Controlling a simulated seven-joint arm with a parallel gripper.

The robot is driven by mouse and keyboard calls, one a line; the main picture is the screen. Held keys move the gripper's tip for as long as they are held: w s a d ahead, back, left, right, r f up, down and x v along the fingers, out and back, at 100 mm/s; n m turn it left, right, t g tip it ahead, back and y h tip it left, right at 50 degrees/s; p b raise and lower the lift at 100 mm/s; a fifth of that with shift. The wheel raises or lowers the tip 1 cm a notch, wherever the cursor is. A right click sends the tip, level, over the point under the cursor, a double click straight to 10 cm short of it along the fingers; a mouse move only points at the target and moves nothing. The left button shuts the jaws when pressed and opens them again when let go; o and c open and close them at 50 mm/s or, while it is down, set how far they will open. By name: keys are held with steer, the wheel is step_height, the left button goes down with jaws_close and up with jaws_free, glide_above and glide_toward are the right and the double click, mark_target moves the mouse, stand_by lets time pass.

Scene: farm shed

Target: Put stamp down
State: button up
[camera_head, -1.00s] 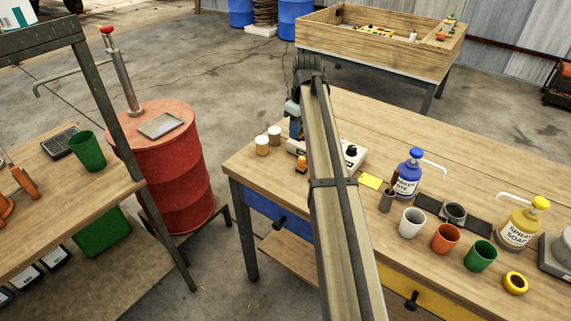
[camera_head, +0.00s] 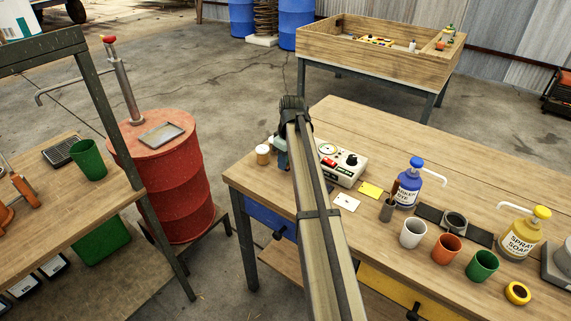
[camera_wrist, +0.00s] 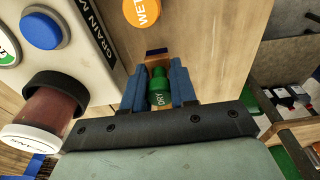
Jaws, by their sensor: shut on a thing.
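In the wrist view, my gripper (camera_wrist: 158,72) has its two blue fingers closed on a green stamp marked DRY (camera_wrist: 159,88). A small brown block-like part shows at the stamp's far end. Whether it touches the bench is unclear. An orange stamp marked WET (camera_wrist: 142,11) stands on the bench just beyond the fingers. In the head view, my arm hides both stamps and most of the gripper, near the bench's left end.
The grain meter (camera_head: 341,165) stands right of my gripper; its blue button (camera_wrist: 41,30) shows in the wrist view. The bench's left edge is near.

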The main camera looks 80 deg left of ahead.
steer(key=shift+f, duration=0.85)
steer(key=shift+f, duration=0.1)
steer(key=o, duration=0.8)
steer(key=shift+o, duration=0.2)
step_height(320, 180, up, 12)
steer(key=w+d, duration=0.1)
